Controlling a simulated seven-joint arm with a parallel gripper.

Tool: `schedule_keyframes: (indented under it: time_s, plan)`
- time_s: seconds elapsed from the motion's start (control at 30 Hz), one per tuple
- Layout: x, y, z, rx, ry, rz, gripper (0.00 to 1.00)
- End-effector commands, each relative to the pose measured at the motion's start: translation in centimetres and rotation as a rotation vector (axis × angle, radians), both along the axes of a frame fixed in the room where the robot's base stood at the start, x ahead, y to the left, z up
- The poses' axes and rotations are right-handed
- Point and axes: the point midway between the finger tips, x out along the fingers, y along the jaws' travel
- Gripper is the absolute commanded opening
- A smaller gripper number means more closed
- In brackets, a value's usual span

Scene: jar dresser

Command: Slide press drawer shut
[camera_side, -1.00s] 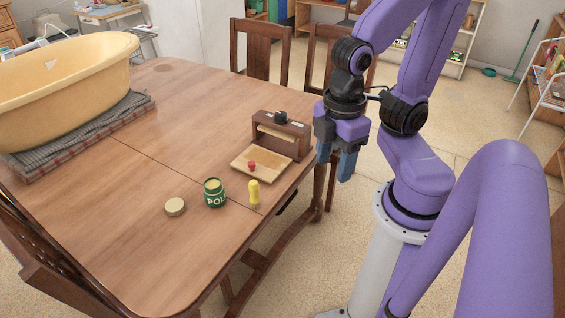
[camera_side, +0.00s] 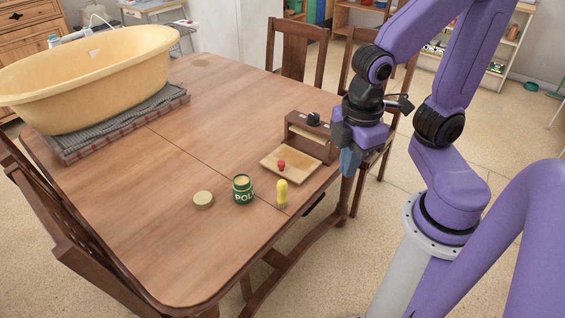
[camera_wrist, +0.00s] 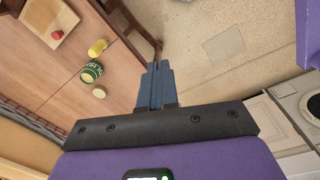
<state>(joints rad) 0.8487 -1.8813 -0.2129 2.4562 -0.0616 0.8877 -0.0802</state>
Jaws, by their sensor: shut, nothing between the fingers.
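A small brown wooden press (camera_side: 308,134) with a black knob on top stands near the right edge of the table. Its light wooden drawer (camera_side: 270,163) is pulled out toward the front left, with a red knob (camera_side: 281,165) on it. The drawer also shows at the top left of the wrist view (camera_wrist: 45,35). My gripper (camera_side: 350,162) is right of the press, at the table's right edge, apart from the drawer. Its blue fingers (camera_wrist: 155,72) are together and empty, pointing down.
A large yellow tub (camera_side: 90,75) rests on a checked cloth at the left. The middle of the table is clear.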

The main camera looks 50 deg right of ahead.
Motion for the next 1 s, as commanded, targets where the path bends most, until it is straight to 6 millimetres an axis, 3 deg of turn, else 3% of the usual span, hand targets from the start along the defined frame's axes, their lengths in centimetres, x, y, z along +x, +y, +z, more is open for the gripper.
schedule_keyframes:
  time_s: [0.3, 0.6, 0.8, 1.0]
  plan:
    - [11.6, 0.8, -3.7, -0.178, -0.049, 0.219, 0.0]
    - [21.2, -1.5, -9.3, -0.324, 0.002, 0.466, 0.0]
    - [25.0, -3.6, -12.9, -0.373, 0.056, 0.603, 0.0]
    - [26.2, -4.7, -14.4, -0.389, 0.08, 0.662, 0.0]
